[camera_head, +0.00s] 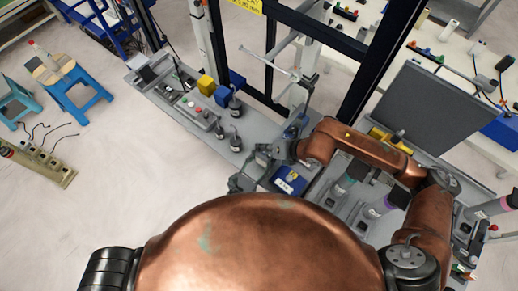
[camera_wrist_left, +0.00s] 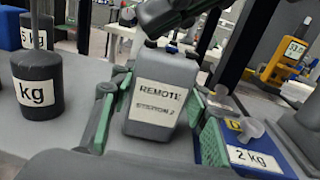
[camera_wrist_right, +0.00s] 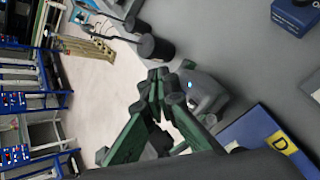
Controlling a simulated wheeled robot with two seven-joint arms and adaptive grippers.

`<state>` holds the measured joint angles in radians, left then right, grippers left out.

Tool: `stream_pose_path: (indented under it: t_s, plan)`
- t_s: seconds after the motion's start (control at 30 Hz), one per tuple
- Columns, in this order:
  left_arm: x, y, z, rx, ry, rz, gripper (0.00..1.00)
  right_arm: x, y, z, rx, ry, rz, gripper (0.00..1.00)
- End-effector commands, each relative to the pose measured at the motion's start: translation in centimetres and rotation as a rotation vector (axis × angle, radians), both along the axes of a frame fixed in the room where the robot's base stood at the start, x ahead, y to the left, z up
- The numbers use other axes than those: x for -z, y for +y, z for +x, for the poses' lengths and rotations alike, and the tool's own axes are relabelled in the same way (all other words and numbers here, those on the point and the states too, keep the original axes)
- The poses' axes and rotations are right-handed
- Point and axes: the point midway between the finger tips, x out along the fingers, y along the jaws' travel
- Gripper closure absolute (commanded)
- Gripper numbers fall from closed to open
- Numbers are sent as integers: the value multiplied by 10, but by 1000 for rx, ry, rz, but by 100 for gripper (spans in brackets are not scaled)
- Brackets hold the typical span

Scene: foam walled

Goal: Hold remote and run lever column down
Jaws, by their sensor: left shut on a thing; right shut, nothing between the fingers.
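A grey block labelled REMOTE (camera_wrist_left: 158,88) fills the middle of the left wrist view. My left gripper (camera_wrist_left: 150,112) is shut on it, with a green finger on each side. My right gripper (camera_head: 262,153) is over the bench in the head view. Its green fingertips (camera_wrist_right: 157,84) are together and empty in the right wrist view, close to a grey rounded body with a blue light (camera_wrist_right: 190,84). I cannot tell whether they touch it. A light grey column (camera_head: 303,65) with a thin lever rod stands behind the grippers. My left gripper is hard to make out in the head view.
A blue box (camera_head: 290,180) lies beside the grippers; its tray shows a 2 kg label (camera_wrist_left: 248,157). Dark kg weights (camera_wrist_left: 38,85) stand at left. A control panel (camera_head: 197,110) lies on the bench. Dark frame posts (camera_head: 380,55) rise behind.

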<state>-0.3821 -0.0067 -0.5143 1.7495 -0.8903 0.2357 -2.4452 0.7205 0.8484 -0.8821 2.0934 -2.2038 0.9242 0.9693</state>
Motion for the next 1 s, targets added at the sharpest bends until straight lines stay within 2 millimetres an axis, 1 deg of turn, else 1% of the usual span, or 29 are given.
stream_pose_path:
  t_s: [0.03, 0.3, 1.0]
  plan:
    - [1, 0, 0, 0, 0, 0, 86, 4, 1, -2, -1, 7, 2, 100]
    - [1, 0, 0, 1, -1, -1, 86, 9, 2, -5, -2, 12, 5, 100]
    - [2, 0, 0, 1, -2, -1, 86, 11, 3, -6, -4, 16, 3, 100]
